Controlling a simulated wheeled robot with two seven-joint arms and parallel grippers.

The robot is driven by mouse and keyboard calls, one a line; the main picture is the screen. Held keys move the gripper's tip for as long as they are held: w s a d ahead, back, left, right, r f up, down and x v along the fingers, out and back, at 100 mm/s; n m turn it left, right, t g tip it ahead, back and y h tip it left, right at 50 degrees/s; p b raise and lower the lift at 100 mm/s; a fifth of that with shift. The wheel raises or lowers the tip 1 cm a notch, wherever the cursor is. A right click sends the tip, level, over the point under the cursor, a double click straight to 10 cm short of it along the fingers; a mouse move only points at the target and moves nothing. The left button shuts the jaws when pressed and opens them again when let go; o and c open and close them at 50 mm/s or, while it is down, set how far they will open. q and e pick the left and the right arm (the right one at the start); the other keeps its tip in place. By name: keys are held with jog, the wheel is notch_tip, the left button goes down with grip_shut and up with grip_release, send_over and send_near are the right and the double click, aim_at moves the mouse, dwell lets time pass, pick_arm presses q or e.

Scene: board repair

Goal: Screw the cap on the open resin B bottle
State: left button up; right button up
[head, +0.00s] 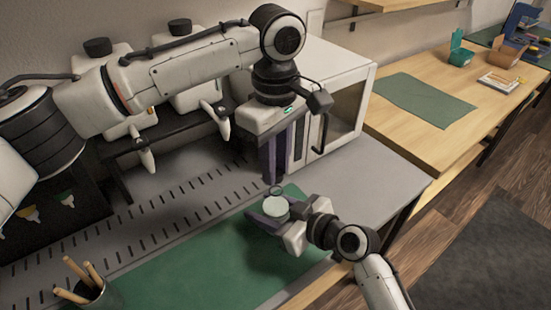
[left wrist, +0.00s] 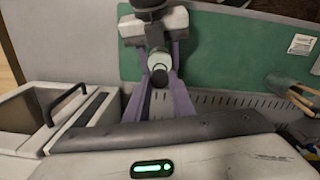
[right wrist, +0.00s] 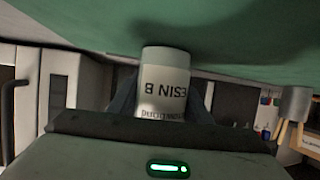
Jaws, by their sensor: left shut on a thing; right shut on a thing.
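The resin B bottle (head: 276,208) is upright and pale, low over the green mat. My right gripper (head: 272,213) is shut around its body. In the right wrist view the bottle (right wrist: 165,85) shows its "RESIN B" label upside down. My left gripper (head: 275,183) points down from above, shut on a small dark cap (head: 276,191) at the bottle's upper edge. In the left wrist view the cap (left wrist: 160,77) sits between the purple fingertips, close to the bottle (left wrist: 158,61). I cannot tell whether cap and bottle touch. The bottle's mouth is not clear.
The green mat (head: 190,270) is mostly clear. A cup with wooden sticks (head: 98,295) stands at the front left. A white oven-like box (head: 345,85) stands behind the grippers. Dispensers (head: 195,85) line the back wall. Another wooden table (head: 440,145) is at the right.

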aim_at(276, 208)
dwell(0.4)
pick_arm(q)
jog(key=shift+f, duration=0.85)
jog(key=shift+f, duration=0.6)
pick_arm(e)
grip_shut()
